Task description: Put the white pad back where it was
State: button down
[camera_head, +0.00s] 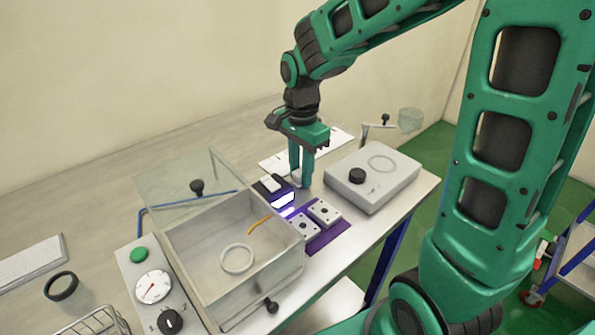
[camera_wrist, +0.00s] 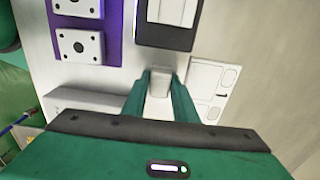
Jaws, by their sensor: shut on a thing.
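My gripper (camera_wrist: 161,80) is shut on a small white pad (camera_wrist: 160,84), held between the two green fingertips in the wrist view. In the head view my gripper (camera_head: 301,178) points down, between a black device and a grey-white box; the fingers largely hide the pad there. The black device (camera_head: 287,200) has a white top and a lit violet front; it also shows at the top of the wrist view (camera_wrist: 166,38). A white sheet with printed outlines (camera_wrist: 212,85) lies right of the fingers in the wrist view. I cannot tell whether the pad touches the surface.
A purple mat (camera_head: 318,243) with two white holed blocks lies in front of the device. The grey-white box (camera_head: 352,188) with a black knob stands to the right. A clear chamber (camera_head: 215,270) with its lid raised, holding a white ring (camera_head: 237,258), stands left.

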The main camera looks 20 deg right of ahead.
jog(key=c, duration=1.4)
grip_release()
jog(key=shift+c, duration=0.2)
notch_tip(320, 180, up, 12)
jog(key=s+d+n, duration=0.1)
jog(key=s+d, duration=0.2)
jog(key=s+d+f+n, duration=0.1)
jog(key=s+d, duration=0.2)
jog(key=d, duration=0.1)
jog(key=s+d+f+n, duration=0.1)
jog(key=s+d, duration=0.3)
jog(key=shift+d+f, duration=0.2)
jog(key=shift+f, duration=0.05)
jog(key=s+d+f+n, duration=0.2)
jog(key=s, duration=0.4)
jog(key=s+d+f+n, duration=0.3)
jog(key=s, duration=0.4)
jog(key=shift+s+d+f, duration=0.25)
jog(key=shift+d+f, duration=0.05)
